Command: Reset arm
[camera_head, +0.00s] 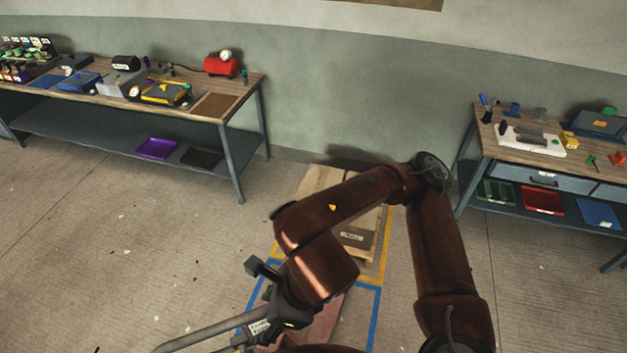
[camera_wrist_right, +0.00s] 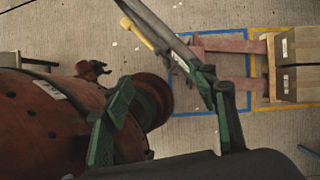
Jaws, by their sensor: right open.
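My right arm reaches in from the lower right in the head view and bends back towards the lower middle. My right gripper (camera_head: 256,306) is at its end, above the floor. In the right wrist view its two green fingers stand wide apart, so the gripper (camera_wrist_right: 168,98) is open. A grey bar (camera_head: 205,332) passes close to the fingers; it also shows in the right wrist view (camera_wrist_right: 165,42). I cannot tell whether the bar touches them. No left gripper can be made out in the head view.
A red forked truck (camera_wrist_right: 222,46) stands below, its forks towards a pallet with boxes (camera_wrist_right: 300,50). Blue and yellow floor lines surround them. A cluttered workbench (camera_head: 215,104) stands at the left, another (camera_head: 485,147) at the right. Floor at the left is mostly clear.

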